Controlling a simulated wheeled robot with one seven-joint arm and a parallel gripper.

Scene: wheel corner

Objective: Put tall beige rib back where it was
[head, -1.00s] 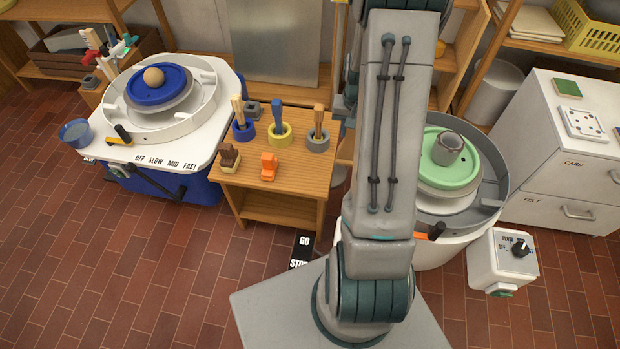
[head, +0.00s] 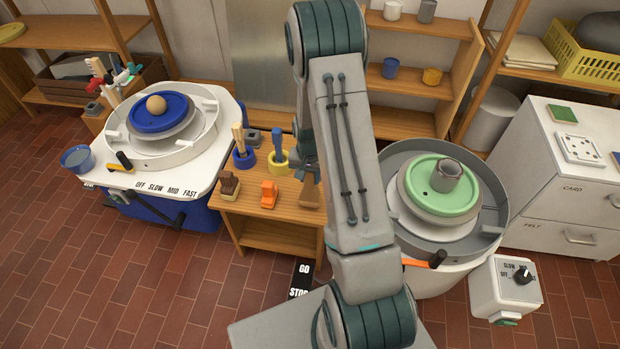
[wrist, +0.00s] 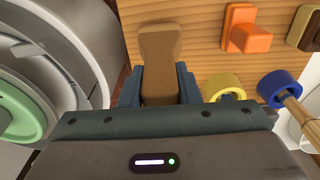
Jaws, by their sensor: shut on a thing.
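The tall beige rib (wrist: 160,62), a tan-brown piece with a wider end, is between the two dark blue-grey fingers of my gripper (wrist: 159,84) in the wrist view. My gripper is shut on it. In the head view the rib (head: 309,194) shows at the right front of the small wooden table (head: 265,212), to the right of the orange piece (head: 269,193). My arm hides most of the gripper there. I cannot tell whether the rib touches the tabletop.
A brown block (head: 229,184) stands left of the orange piece. Behind them are a blue ring (head: 243,160) and a yellow ring (head: 278,165) holding tools. Pottery wheels stand either side: one with a blue disc (head: 161,112), one with a green disc (head: 440,184).

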